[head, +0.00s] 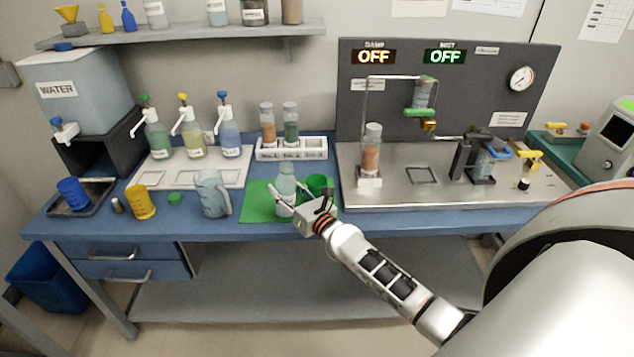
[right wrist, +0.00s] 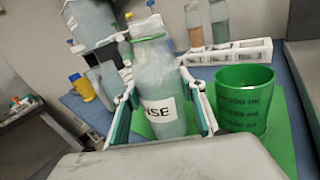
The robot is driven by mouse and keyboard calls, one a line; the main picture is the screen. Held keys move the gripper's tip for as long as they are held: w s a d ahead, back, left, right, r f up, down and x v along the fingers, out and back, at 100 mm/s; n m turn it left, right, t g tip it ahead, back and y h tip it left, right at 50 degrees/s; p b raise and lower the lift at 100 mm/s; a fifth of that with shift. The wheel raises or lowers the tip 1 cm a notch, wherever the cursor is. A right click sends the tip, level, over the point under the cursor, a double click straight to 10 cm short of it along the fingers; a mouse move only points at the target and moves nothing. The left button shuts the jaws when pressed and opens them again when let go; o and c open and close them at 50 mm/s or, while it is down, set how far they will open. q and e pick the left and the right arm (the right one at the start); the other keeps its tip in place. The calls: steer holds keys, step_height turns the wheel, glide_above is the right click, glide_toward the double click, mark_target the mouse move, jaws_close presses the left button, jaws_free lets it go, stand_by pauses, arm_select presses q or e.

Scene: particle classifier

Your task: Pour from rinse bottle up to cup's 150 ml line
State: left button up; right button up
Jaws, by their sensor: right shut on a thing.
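The rinse bottle (right wrist: 160,85) is pale and translucent, with a white label whose visible letters read "ISE". In the head view the bottle (head: 286,183) stands roughly upright over the green mat (head: 257,204). My right gripper (head: 287,203) is shut on it, and in the right wrist view the fingers (right wrist: 160,105) lie on both sides of it. The green cup (right wrist: 243,98) stands just right of the bottle, with dark volume marks, one reading 200 ml. In the head view the cup (head: 318,184) is partly hidden by my gripper. My left gripper is not in view.
A clear pitcher (head: 212,194) and a yellow cup (head: 140,202) stand left of the mat. A white rack (head: 292,153) with two vials is behind it. A metal station (head: 430,190) with a filled vial stands to the right.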

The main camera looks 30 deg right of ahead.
mark_target(295, 183)
steer(key=shift+d+r+m+b, duration=0.1)
steer(key=shift+m+b, duration=0.2)
steer(key=shift+m, duration=0.2)
steer(key=shift+d+m+b, duration=0.2)
steer(key=shift+m+b, duration=0.45)
steer(key=shift+m, duration=0.35)
steer(key=shift+d+m+t+b, duration=0.2)
steer(key=shift+m+t+b, duration=0.1)
steer(key=shift+m+b, duration=0.35)
steer(key=shift+d+r+m+h+p, duration=0.15)
steer(key=shift+r+m+h+p, duration=0.15)
steer(key=shift+r+m+p, duration=0.45)
steer(key=shift+s+d+r+m+p, duration=0.15)
steer(key=shift+r+m+p, duration=0.25)
steer(key=shift+r, duration=0.45)
step_height(295, 183, down, 2)
steer(key=shift+f+b, duration=0.2)
steer(key=shift+b, duration=0.95)
steer(key=shift+w+r+m, duration=0.2)
steer(key=shift+m, duration=0.1)
steer(key=shift+s+f, duration=0.15)
steer(key=shift+f, duration=0.15)
steer(key=shift+f+m+b, duration=0.3)
steer(key=shift+f+b, duration=0.05)
steer(key=shift+b, duration=0.2)
steer(key=shift+f, duration=0.15)
steer(key=shift+f+b, duration=0.3)
steer(key=shift+b, duration=0.15)
steer(key=shift+r+m, duration=0.15)
steer(key=shift+m, duration=0.15)
